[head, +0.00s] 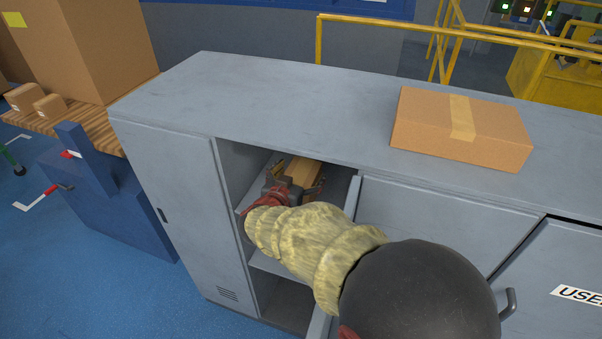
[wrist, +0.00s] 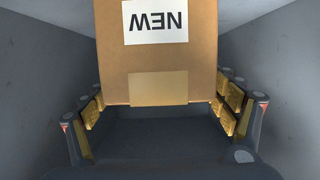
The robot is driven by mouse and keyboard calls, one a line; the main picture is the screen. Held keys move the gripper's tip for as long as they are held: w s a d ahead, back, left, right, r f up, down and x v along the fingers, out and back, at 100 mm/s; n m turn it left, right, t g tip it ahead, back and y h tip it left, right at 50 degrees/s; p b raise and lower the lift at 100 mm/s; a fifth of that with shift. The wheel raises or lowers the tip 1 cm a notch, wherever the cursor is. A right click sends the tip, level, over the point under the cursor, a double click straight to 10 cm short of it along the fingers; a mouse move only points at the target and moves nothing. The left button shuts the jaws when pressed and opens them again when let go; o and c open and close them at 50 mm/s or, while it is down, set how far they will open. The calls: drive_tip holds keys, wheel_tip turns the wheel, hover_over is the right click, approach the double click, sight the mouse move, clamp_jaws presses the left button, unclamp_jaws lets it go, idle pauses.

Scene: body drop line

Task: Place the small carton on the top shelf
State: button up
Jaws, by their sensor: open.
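The small carton (head: 303,173) is inside the upper compartment of the open grey cabinet, above the shelf board (head: 268,264). In the wrist view the carton (wrist: 155,72) shows a white label reading "NEW" upside down and a paler tape strip. My gripper (head: 298,178) reaches into this compartment with its fingers open on either side of the carton. The wrist view shows gaps between the carton's lower part and the finger pads. The carton's underside is hidden, so I cannot tell exactly how it rests on the shelf.
A larger taped carton (head: 455,132) lies on the cabinet top (head: 290,98). The open cabinet door (head: 352,196) stands just right of my arm. The compartment walls are close on both sides. Boxes sit on a roller conveyor (head: 75,122) at left. Yellow railings (head: 380,24) stand behind.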

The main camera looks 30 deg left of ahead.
drive_tip(key=shift+r, duration=0.15)
drive_tip(key=p+v, duration=0.4)
drive_tip(key=v, duration=0.8)
